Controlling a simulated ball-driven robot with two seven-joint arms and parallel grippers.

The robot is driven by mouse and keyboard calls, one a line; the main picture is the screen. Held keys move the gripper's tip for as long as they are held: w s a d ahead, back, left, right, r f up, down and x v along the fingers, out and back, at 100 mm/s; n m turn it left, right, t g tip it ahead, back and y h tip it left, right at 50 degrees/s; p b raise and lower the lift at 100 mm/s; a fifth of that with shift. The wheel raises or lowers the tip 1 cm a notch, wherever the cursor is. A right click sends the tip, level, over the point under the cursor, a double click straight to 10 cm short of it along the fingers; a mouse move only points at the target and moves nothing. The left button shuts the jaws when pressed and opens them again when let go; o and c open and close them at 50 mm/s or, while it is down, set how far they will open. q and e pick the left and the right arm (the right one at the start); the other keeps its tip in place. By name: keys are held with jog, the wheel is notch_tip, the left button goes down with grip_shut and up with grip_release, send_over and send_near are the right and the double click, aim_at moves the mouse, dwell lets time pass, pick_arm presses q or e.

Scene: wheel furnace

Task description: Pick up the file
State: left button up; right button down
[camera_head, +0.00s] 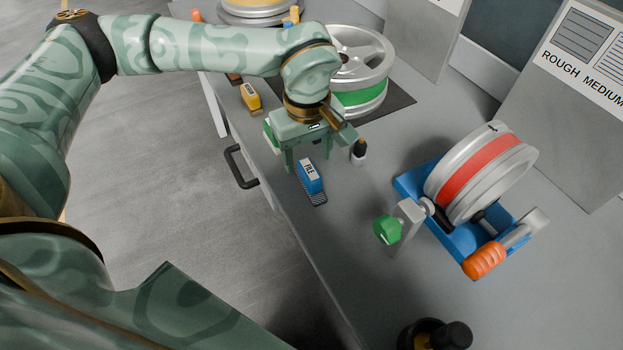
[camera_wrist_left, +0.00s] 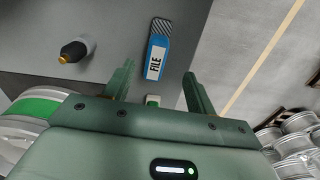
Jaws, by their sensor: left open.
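The file (camera_head: 311,179) has a blue handle with a white label reading FILE and a dark ridged end. It lies on the grey bench near its front edge. It also shows in the left wrist view (camera_wrist_left: 157,55), ahead of the fingers. My left gripper (camera_head: 308,163) is open and empty, pointing down just behind the file. In the left wrist view its two fingers (camera_wrist_left: 157,82) stand apart, and the file lies beyond their tips, apart from them. My right gripper is not in view.
A small dark-topped bottle (camera_head: 359,153) stands right of the file. A green-banded wheel (camera_head: 361,88) stands behind my gripper. A yellow block (camera_head: 250,96) lies left. A drawer handle (camera_head: 238,166) juts from the bench front.

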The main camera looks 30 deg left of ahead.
aim_at(309, 169)
pick_arm(q)
notch_tip(309, 169, down, 2)
jog(key=f+b, duration=0.2)
jog(key=f, duration=0.1)
jog(key=w+f+b, duration=0.1)
jog(key=f, duration=0.1)
jog(key=shift+a+f, duration=0.1)
jog(key=shift+f, duration=0.1)
jog(key=shift+s+r, duration=0.1)
jog(key=shift+r, duration=0.05)
jog(key=shift+c, duration=0.6)
grip_shut()
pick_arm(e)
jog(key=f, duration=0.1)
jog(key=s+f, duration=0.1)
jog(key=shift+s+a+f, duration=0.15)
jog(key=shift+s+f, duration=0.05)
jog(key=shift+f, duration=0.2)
pick_arm(q)
jog(key=shift+r, duration=0.15)
